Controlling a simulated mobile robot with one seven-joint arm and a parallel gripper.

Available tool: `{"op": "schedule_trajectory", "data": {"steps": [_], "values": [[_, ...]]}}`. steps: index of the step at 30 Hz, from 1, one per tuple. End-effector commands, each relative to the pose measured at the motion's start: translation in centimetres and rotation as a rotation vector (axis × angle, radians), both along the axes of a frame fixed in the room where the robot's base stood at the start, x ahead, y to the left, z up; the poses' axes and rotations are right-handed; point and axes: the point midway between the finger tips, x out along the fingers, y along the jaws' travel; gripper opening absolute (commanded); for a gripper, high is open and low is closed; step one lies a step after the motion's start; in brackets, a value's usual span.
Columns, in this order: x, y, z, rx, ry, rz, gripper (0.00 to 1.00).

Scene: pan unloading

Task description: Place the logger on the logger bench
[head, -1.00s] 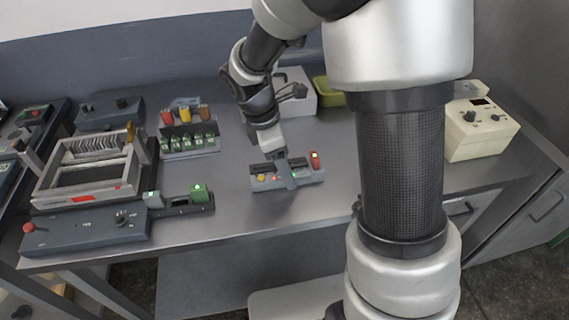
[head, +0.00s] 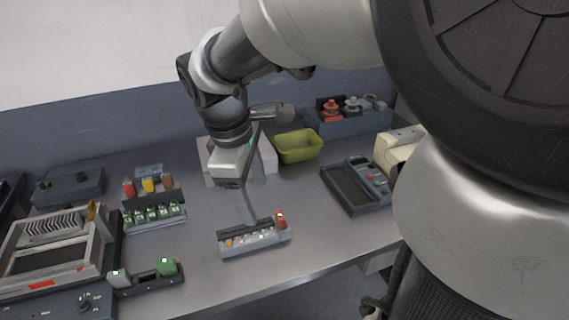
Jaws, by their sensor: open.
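A red upright block with a small white light (head: 281,221), perhaps the logger, stands at the right end of a low grey unit (head: 256,244), perhaps the logger bench. The unit carries a row of small coloured lights or buttons. My gripper (head: 249,218) points down at the back edge of this unit, left of the red block. It is open, with nothing seen between its fingers. I cannot tell whether its tips touch the unit. A similar green block (head: 167,267) stands on a dark holder (head: 147,286) to the left.
A rack of several green-faced pieces (head: 155,214) stands behind left, with a framed tray (head: 52,252) further left. A yellow-green bin (head: 298,147) and a white box (head: 268,156) stand behind my gripper. A dark device (head: 357,186) lies to the right. Bare table lies between.

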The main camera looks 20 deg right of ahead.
Motion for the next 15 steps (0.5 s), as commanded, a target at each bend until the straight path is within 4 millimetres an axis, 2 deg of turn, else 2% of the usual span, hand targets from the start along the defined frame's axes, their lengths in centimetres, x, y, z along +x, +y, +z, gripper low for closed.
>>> {"op": "schedule_trajectory", "data": {"steps": [1,4,9,15], "values": [[-1.8,-0.6,2.6,0.048,-0.108,-0.124,0.66],[-4.9,-1.7,4.1,0.159,-0.235,-0.398,0.66],[-8.9,-2.7,4.9,0.343,-0.385,-0.766,0.66],[-10.7,-2.9,4.9,0.462,-0.448,-0.960,0.66]]}}
